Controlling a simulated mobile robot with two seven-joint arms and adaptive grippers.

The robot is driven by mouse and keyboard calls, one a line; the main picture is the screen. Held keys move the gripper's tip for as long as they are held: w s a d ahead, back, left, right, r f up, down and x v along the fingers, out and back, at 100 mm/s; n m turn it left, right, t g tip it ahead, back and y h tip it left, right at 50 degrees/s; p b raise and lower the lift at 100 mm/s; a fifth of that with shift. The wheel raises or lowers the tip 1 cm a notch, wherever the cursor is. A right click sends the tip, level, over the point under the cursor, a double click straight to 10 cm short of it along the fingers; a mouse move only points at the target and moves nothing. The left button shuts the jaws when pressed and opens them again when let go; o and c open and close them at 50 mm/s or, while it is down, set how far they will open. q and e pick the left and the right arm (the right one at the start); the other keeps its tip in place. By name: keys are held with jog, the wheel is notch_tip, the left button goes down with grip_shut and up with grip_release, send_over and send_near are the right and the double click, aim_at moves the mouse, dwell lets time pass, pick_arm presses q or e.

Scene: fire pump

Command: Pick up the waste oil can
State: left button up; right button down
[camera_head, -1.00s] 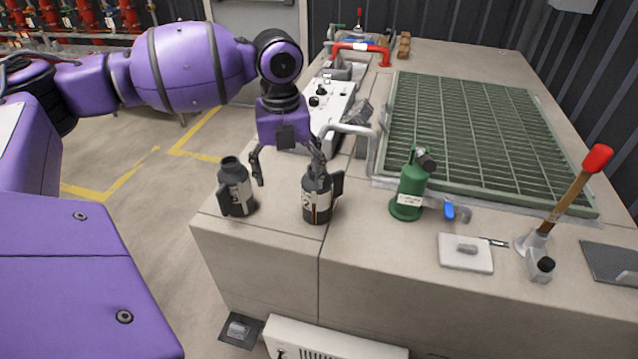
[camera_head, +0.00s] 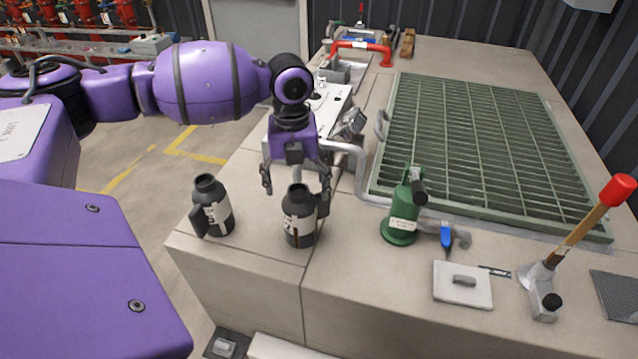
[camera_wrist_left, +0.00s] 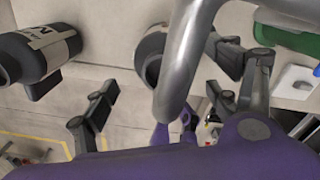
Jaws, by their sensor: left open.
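Two dark cans with pale labels stand upright on the beige top. The left can (camera_head: 213,206) is near its left edge, and the right can (camera_head: 299,218) is nearer the middle. I cannot read which one is the waste oil can. My left gripper (camera_head: 296,186) is open and empty, pointing down just behind the right can, with its fingers spread toward either side. In the left wrist view, the left can (camera_wrist_left: 40,52) is at upper left. The right can (camera_wrist_left: 149,58) is partly hidden by a silver pipe (camera_wrist_left: 183,60). My right gripper is not in view.
A green can-like object (camera_head: 402,215) stands to the right, beside a blue-handled valve (camera_head: 446,236). Farther right are a white plate (camera_head: 462,285) and a red-tipped lever (camera_head: 585,225). A green grating (camera_head: 470,140) lies behind. A bent grey pipe (camera_head: 357,165) rises close to my gripper.

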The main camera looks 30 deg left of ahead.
aim_at(296, 189)
pick_arm(q)
notch_tip(296, 189, down, 3)
jog(key=shift+w+a+f, duration=0.1)
jog(key=shift+w+r, duration=0.1)
jog(key=shift+r, duration=0.1)
grip_shut()
